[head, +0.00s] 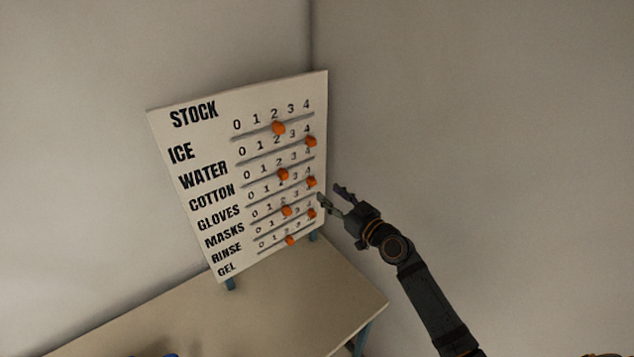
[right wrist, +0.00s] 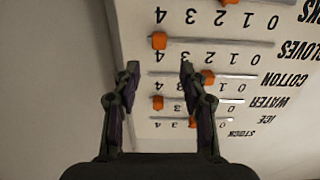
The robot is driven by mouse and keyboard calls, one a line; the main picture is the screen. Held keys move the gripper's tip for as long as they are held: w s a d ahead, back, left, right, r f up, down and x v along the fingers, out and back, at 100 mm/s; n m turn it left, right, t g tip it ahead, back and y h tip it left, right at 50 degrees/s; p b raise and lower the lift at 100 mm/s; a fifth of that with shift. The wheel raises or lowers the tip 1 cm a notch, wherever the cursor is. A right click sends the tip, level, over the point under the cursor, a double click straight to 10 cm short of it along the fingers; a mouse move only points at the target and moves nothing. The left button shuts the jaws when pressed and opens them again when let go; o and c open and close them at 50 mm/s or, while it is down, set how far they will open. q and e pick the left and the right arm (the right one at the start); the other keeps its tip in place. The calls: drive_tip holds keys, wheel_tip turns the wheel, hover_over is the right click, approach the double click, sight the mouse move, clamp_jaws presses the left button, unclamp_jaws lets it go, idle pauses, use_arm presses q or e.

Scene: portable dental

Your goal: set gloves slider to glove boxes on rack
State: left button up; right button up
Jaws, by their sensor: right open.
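The white STOCK board (head: 205,180) stands tilted on a table, with labelled rows and orange slider knobs. The GLOVES knob (head: 311,181) is at the right end of its track, by the 4. In the upside-down right wrist view the GLOVES knob (right wrist: 159,40) lies just beyond and between the fingertips, not between the fingers. My right gripper (head: 331,196) is open and empty at the board's right edge; its open fingers also show in the right wrist view (right wrist: 160,68). My left gripper is not in view. No rack or glove boxes are in view.
The COTTON knob (head: 283,174) and the WATER knob (head: 310,141) are on neighbouring tracks above; the MASKS knob (head: 286,211) is below. The table (head: 290,300) is mostly bare, with a partly cut-off blue thing at its front. Walls rise behind and to the right.

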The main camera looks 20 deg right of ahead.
sight(314, 181)
drive_tip(key=p+x, duration=0.1)
drive_tip(key=x, duration=0.6)
drive_tip(key=shift+f, duration=0.15)
drive_tip(key=shift+w, duration=0.1)
clamp_jaws()
